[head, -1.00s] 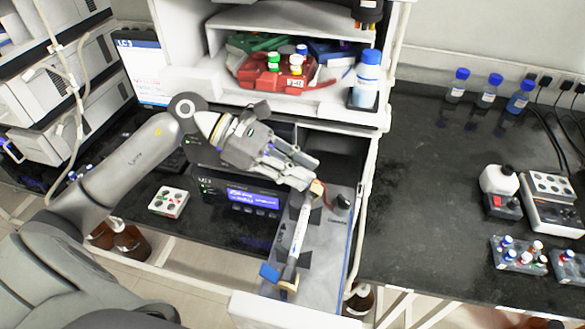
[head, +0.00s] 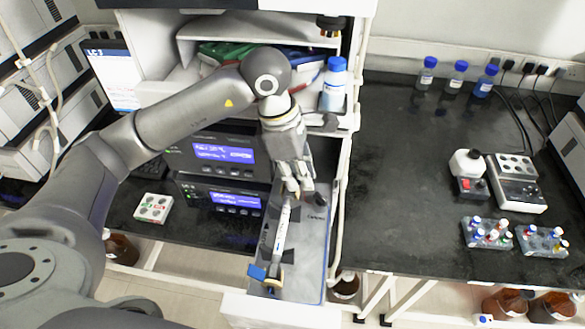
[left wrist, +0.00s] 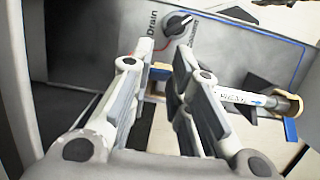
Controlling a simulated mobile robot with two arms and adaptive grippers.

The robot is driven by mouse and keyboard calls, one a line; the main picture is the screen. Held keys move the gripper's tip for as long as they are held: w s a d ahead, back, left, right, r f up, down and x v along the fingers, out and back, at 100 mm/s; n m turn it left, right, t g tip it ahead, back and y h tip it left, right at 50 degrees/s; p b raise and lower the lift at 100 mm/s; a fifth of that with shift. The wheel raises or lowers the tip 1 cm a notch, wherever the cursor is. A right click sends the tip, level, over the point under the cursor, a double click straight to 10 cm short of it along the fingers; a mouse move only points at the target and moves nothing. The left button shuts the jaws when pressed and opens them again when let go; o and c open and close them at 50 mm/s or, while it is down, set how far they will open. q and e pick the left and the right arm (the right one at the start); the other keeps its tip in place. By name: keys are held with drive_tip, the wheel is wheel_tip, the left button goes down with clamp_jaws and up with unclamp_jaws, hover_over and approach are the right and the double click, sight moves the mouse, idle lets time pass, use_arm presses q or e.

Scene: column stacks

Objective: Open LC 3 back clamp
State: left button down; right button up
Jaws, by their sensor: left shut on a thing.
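The LC 3 drawer (head: 312,250) is pulled out, with a white column (head: 281,228) lying along it. The column also shows in the left wrist view (left wrist: 238,95), with its brown front end. My right gripper is out of view.
A black Drain knob (head: 319,199) is just right of my left gripper. Lit blue pump displays (head: 235,201) are to the left. The cabinet shelf with a blue-capped bottle (head: 333,85) stands behind. The bench at right (head: 400,180) has clear room.

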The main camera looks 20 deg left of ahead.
use_arm(q)
drive_tip(key=shift+d+f+g+y+b, duration=0.2)
drive_tip(key=shift+d+y, duration=0.1)
drive_tip(key=shift+y, duration=0.4)
drive_tip(key=shift+d+f+g+y+b, duration=0.2)
drive_tip(key=shift+d+y, duration=0.1)
drive_tip(key=shift+y, duration=0.4)
drive_tip(key=shift+f, duration=0.1)
drive_tip(key=c, duration=1.4)
unclamp_jaws()
drive_tip(key=shift+w, duration=0.15)
drive_tip(key=shift+o, duration=0.2)
wheel_tip(320, 180, up, 12)
drive_tip(key=shift+d, duration=0.15)
